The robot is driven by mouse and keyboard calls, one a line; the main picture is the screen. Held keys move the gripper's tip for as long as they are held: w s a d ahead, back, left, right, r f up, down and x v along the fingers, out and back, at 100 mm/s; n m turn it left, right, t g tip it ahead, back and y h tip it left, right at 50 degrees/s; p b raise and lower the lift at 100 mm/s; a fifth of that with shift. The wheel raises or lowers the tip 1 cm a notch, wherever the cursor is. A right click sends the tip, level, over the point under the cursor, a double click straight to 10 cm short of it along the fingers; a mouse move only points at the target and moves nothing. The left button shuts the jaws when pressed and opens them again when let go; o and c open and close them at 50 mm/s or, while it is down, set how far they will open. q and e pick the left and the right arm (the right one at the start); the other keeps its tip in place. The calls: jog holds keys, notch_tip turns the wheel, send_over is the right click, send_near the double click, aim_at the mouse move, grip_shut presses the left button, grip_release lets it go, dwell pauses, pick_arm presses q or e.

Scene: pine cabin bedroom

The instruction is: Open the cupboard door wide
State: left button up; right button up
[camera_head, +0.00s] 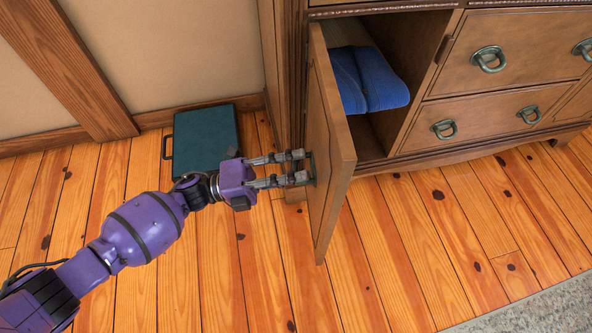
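The wooden cupboard door (333,150) stands partly open on the left of the dresser, swung out over the floor. Its dark metal handle (313,168) is on the outer face, mostly hidden by fingertips. My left gripper (304,167) is at this handle with its two fingers apart, one toward each end of it. I cannot tell whether the fingers touch the handle. Inside the cupboard (370,138), folded blue cloth (367,80) lies in the upper part. My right gripper is not in view.
Drawers (508,55) with ring handles are to the right of the cupboard. A dark teal case (205,138) lies on the floor by the wall, left of the door. A grey rug (545,312) is at the lower right. The plank floor before the door is clear.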

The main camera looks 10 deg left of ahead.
pick_arm(q)
jog(key=v, duration=1.1)
jog(key=shift+a, duration=0.4)
jog(key=shift+s+f, duration=0.1)
